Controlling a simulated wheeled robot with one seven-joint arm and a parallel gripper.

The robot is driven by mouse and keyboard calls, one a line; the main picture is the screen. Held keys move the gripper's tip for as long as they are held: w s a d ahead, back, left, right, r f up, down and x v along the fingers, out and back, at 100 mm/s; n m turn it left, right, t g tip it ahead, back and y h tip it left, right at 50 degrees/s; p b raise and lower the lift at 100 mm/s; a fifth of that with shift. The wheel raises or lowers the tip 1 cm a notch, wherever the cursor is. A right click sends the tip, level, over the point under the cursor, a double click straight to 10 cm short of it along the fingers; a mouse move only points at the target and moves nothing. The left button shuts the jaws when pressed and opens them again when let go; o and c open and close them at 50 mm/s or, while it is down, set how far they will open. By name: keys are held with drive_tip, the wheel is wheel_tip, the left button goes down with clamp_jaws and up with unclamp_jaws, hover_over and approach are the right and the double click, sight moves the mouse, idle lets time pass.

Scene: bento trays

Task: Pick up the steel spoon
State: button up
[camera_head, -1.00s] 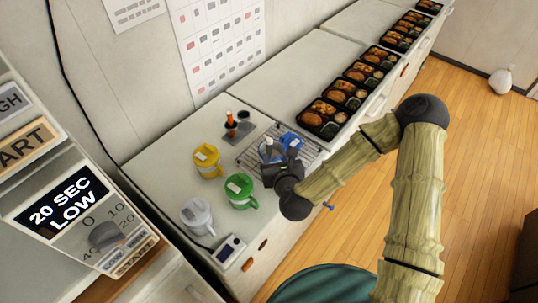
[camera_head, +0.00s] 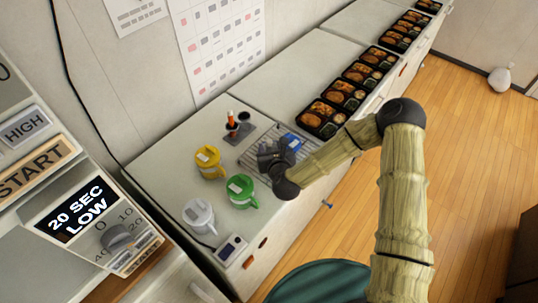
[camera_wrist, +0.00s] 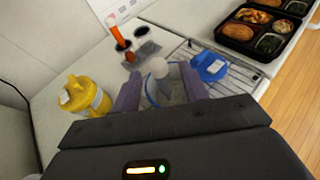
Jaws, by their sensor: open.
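A pale grey rounded piece, which looks like the bowl of the steel spoon (camera_wrist: 160,68), stands up between my fingers in the wrist view. Below it is a clear, blue-edged container, partly hidden; I cannot tell how the spoon rests in it. My gripper (camera_wrist: 160,88) is open, with one dark purple finger on each side of the spoon and visible gaps. In the head view my gripper (camera_head: 270,157) is over the wire rack and hides the spoon.
A blue lid-like item (camera_wrist: 210,65) lies on the wire rack (camera_head: 252,157) just right of my fingers. Bento trays (camera_head: 320,120) line the right.

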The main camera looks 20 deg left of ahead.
drive_tip(key=p+x, duration=0.1)
drive_tip(key=x, duration=0.1)
drive_tip(key=p+x, duration=0.1)
drive_tip(key=shift+w+a+p, duration=0.25)
drive_tip(key=shift+w+p, duration=0.05)
drive_tip(key=shift+w, duration=0.05)
drive_tip(key=shift+w+a+f, duration=0.2)
drive_tip(key=shift+w+f, duration=0.1)
drive_tip(key=shift+w, duration=0.05)
clamp_jaws()
